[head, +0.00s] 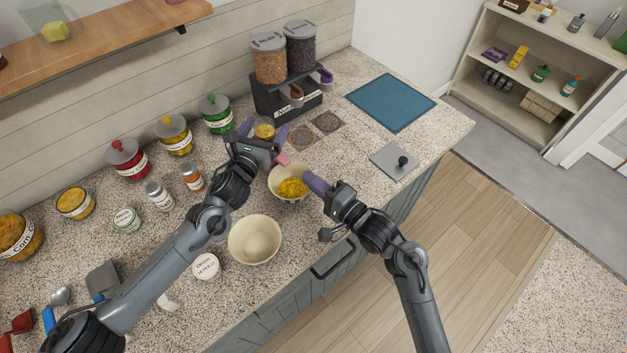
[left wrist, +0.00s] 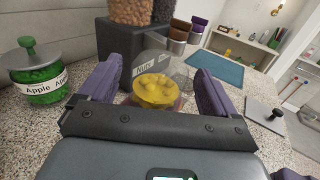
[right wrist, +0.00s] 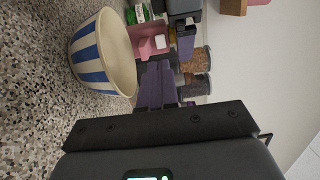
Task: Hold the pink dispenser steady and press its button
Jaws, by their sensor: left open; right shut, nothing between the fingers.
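The pink dispenser has a clear top with yellow contents (head: 264,131). Its pink front part (head: 284,160) reaches over the rim of a bowl in the head view. My left gripper (head: 263,127) is open, with one purple finger on each side of the clear top; whether they touch it I cannot tell. In the left wrist view the clear top (left wrist: 155,90) sits between the fingers. My right gripper (head: 308,176) is shut and empty, beside the bowl's right rim. The right wrist view shows the pink body (right wrist: 150,44) with a whitish square, perhaps the button, beyond the shut fingers (right wrist: 157,75).
A bowl of yellow bits (head: 290,198) stands under the pink front part. An empty cream bowl (head: 254,255) is nearer. A black double dispenser (head: 262,103) stands behind, with jars along the wall. A blue mat (head: 391,102) and grey plate (head: 388,163) lie right.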

